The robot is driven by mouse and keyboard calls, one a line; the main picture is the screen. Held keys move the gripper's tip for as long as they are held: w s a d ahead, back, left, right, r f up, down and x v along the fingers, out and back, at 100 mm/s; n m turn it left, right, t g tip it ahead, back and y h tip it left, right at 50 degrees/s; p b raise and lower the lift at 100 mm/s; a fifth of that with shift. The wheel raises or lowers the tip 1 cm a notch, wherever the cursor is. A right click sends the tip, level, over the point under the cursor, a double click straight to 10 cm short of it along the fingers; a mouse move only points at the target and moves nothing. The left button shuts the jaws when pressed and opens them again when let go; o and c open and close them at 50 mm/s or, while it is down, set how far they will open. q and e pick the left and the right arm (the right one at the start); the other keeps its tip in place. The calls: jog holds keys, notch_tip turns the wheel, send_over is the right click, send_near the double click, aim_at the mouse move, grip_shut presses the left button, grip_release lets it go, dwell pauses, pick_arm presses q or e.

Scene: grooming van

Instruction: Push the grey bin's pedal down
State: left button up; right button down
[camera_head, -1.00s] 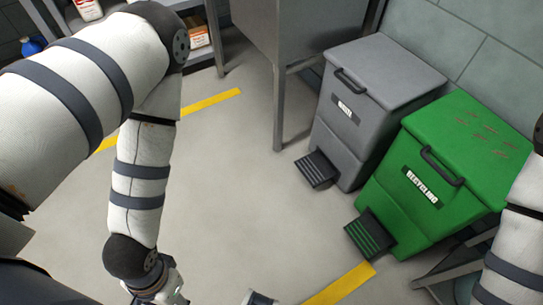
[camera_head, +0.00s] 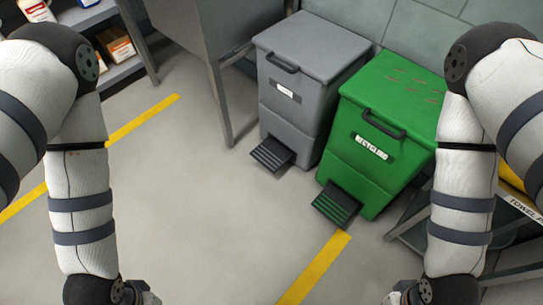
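The grey bin (camera_head: 307,88) stands against the back wall, lid closed, with a dark handle and a small white label on its front. Its dark ribbed pedal (camera_head: 272,154) sticks out low at the front, just above the floor. My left gripper is cut off by the bottom edge at the left; only its wrist end shows. My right gripper is cut off by the bottom edge at the right; only part of its wrist shows. Both are well in front of the bin and apart from the pedal. The fingers of both are out of view.
A green recycling bin (camera_head: 386,127) with its own pedal (camera_head: 337,204) stands right beside the grey bin. A grey metal table (camera_head: 203,45) is at its left. Shelves (camera_head: 122,69) with bottles and boxes stand at the far left. The floor (camera_head: 215,215) in front is clear, with yellow lines.

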pick_arm(q)
grip_shut()
dwell(1.1)
